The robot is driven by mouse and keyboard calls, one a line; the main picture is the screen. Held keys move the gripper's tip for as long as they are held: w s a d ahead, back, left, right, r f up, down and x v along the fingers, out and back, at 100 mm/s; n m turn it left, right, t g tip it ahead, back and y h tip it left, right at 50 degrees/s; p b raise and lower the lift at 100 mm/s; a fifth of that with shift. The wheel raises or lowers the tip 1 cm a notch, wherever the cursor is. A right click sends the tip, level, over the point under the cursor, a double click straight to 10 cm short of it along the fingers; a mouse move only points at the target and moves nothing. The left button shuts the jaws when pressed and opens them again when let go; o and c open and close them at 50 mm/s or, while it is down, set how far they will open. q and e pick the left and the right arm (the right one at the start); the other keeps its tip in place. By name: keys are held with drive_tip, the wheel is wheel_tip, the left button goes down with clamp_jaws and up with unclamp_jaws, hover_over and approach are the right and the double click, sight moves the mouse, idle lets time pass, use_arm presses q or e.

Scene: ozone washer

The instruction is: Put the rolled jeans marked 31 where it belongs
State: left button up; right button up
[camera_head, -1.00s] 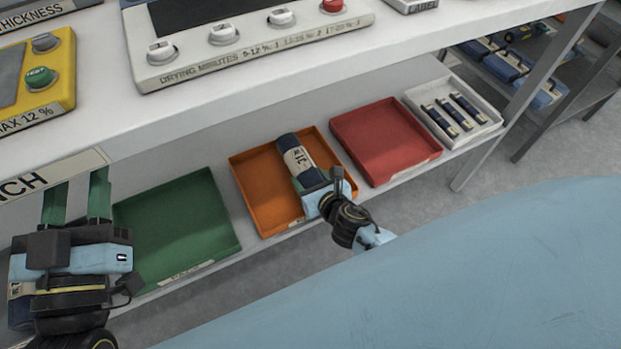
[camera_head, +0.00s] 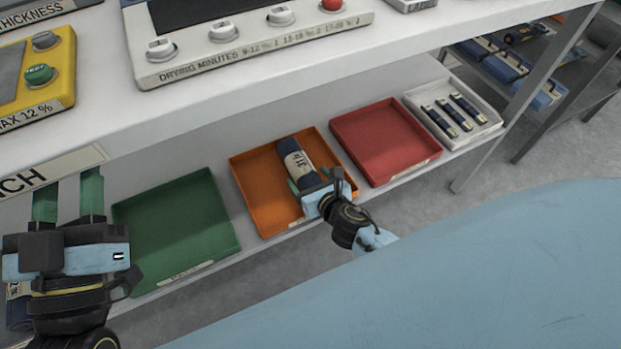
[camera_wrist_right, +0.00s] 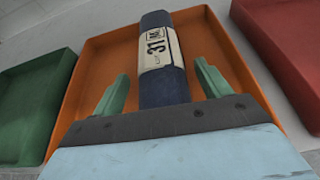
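The rolled jeans marked 31 (camera_head: 299,163) are a dark blue roll with a white label band, lying in the orange tray (camera_head: 256,190) on the lower shelf. In the right wrist view the roll (camera_wrist_right: 159,62) lies between two spread green fingers and touches neither. My right gripper (camera_head: 309,184) is open at the near end of the roll, over the front of the orange tray (camera_wrist_right: 100,62). My left gripper (camera_head: 68,197) is at the far left, its two green fingers apart and nothing seen between them.
An empty green tray (camera_head: 178,228) is left of the orange one. The upper shelf with control panels (camera_head: 240,45) overhangs the back.

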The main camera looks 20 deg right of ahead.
drive_tip(key=shift+s+a+f, duration=0.15)
drive_tip(key=shift+s+f, duration=0.05)
drive_tip(key=shift+f, duration=0.2)
drive_tip(key=shift+r+p, duration=0.5)
drive_tip(key=shift+p, duration=0.2)
drive_tip(key=shift+p+v, duration=0.4)
drive_tip(key=shift+v, duration=0.8)
drive_tip(key=p+v, duration=0.2)
drive_tip(key=v, duration=0.7)
wheel_tip(320, 180, up, 10)
drive_tip(key=w+d+m+h, duration=0.1)
drive_tip(key=d+m+h, duration=0.1)
drive_tip(key=m, duration=1.7)
use_arm(q)
drive_tip(key=s+a+f+g+y, duration=0.1)
drive_tip(key=a+f+g+y, duration=0.1)
drive_tip(key=f+g, duration=0.3)
drive_tip(key=s+a+f+g+y, duration=0.1)
drive_tip(key=f+g, duration=0.4)
drive_tip(key=f, duration=0.5)
drive_tip(key=shift+s+a+g+y, duration=0.15)
drive_tip(key=shift+a+g+y, duration=0.25)
drive_tip(key=shift+y, duration=0.1)
use_arm(e)
drive_tip(key=s+a+r+m+g+y, duration=0.2)
drive_tip(key=r+m, duration=0.5)
drive_tip(key=m, duration=0.7)
drive_tip(key=shift+s+a+m+g+y, duration=0.25)
drive_tip(key=shift+a+m+g+y, duration=0.15)
drive_tip(key=shift+a+y, duration=0.5)
